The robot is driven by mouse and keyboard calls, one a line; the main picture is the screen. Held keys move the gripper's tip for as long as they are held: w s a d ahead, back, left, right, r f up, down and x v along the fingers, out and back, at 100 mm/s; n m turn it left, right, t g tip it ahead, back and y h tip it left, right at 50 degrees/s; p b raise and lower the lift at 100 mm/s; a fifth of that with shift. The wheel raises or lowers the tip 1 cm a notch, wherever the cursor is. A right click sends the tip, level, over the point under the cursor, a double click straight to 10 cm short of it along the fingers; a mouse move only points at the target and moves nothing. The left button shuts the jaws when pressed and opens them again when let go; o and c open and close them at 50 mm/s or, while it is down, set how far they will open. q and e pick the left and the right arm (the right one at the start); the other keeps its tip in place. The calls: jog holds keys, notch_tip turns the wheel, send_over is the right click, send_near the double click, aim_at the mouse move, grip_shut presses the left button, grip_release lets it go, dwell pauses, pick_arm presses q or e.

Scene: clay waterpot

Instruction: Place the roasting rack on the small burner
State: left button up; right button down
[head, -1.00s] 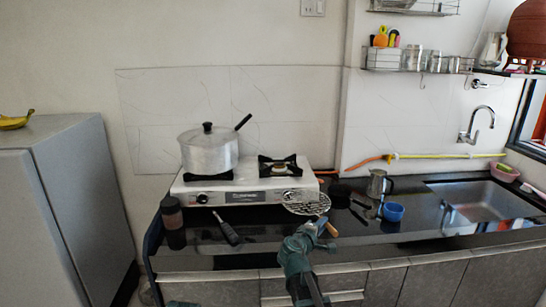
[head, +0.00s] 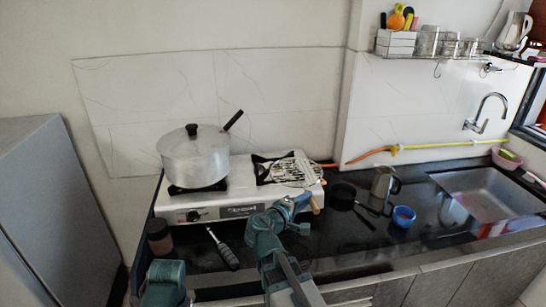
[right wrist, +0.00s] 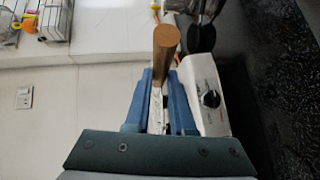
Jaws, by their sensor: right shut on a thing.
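The roasting rack (head: 293,171), a round perforated metal disc with a wooden handle, is over the small burner (head: 261,169) at the right of the white stove. It covers part of the burner's black grate; I cannot tell whether it touches. My right gripper (head: 296,203) is shut on the rack at its handle, at the stove's front right. In the right wrist view the wooden handle (right wrist: 166,45) sticks out between the blue fingers (right wrist: 160,103). The rack's disc is not clearly seen there. A teal part of my left arm shows at the lower left; its fingers are not seen.
A lidded pot (head: 193,157) stands on the left burner, its black handle pointing right. A small black pan (head: 342,193), a metal pitcher (head: 382,183) and a blue cup (head: 403,217) stand on the counter.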

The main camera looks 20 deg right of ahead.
aim_at(283, 175)
jog(key=w, duration=0.5)
jog(key=w+f+b, duration=0.1)
jog(key=w, duration=0.9)
jog(key=shift+w+a+f, duration=0.1)
jog(key=shift+a+f, duration=0.1)
jog(key=shift+w+b, duration=0.35)
jog(key=shift+w, duration=0.25)
jog(key=f+b, duration=0.3)
jog(key=shift+s+f, duration=0.25)
jog(key=shift+f, duration=0.1)
jog(key=shift+f+b, duration=0.1)
jog(key=shift+b, duration=0.25)
jog(key=c, duration=0.8)
grip_release()
jog(key=shift+o, duration=0.2)
